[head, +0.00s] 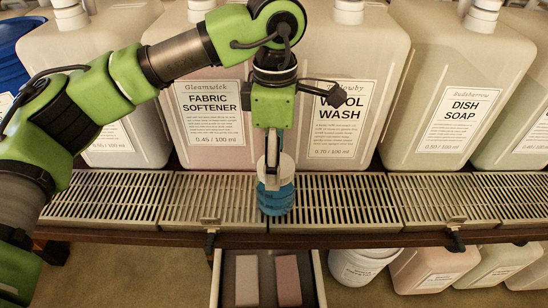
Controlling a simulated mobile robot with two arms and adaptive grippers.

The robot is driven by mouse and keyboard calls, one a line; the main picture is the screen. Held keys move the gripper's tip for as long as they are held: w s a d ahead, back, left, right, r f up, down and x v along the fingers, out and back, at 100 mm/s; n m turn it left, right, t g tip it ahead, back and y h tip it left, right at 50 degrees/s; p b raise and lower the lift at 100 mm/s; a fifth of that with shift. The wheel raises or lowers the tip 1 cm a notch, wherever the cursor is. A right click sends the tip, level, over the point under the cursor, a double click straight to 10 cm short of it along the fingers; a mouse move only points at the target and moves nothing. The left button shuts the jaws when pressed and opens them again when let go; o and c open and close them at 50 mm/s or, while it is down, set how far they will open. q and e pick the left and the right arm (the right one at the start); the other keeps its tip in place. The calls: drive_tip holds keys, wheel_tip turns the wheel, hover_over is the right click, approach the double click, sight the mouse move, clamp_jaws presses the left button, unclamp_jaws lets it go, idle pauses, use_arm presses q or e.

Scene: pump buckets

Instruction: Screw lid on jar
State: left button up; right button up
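A small blue translucent jar (276,203) stands upright on the slatted drip tray, near its front edge. A white lid (287,171) sits over the top of the jar. I cannot tell how tightly it is seated. My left gripper (272,172) comes down from above and is shut on the lid, with one grey finger across the lid's near side. The far finger is hidden behind the lid. My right gripper is not in view.
Large pump containers labelled Fabric Softener (212,160), Wool Wash (335,160) and Dish Soap (440,145) stand behind the slatted drip tray (350,222). Below, an open drawer (319,280) holds two flat blocks. A white bucket (362,264) stands beside it.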

use_arm(q)
drive_tip(key=shift+f+n+b, duration=0.15)
drive_tip(key=shift+n+b, duration=0.1)
drive_tip(key=shift+n, duration=0.6)
drive_tip(key=shift+f+n+b, duration=0.15)
drive_tip(key=shift+n+b, duration=0.1)
drive_tip(key=shift+n, duration=0.6)
drive_tip(key=shift+d+n+b, duration=0.1)
drive_tip(key=shift+n+b, duration=0.25)
drive_tip(key=shift+n, duration=1.65)
drive_tip(key=shift+w+r, duration=0.1)
drive_tip(key=shift+r, duration=0.05)
drive_tip(key=c, duration=1.1)
drive_tip(key=shift+c, duration=0.5)
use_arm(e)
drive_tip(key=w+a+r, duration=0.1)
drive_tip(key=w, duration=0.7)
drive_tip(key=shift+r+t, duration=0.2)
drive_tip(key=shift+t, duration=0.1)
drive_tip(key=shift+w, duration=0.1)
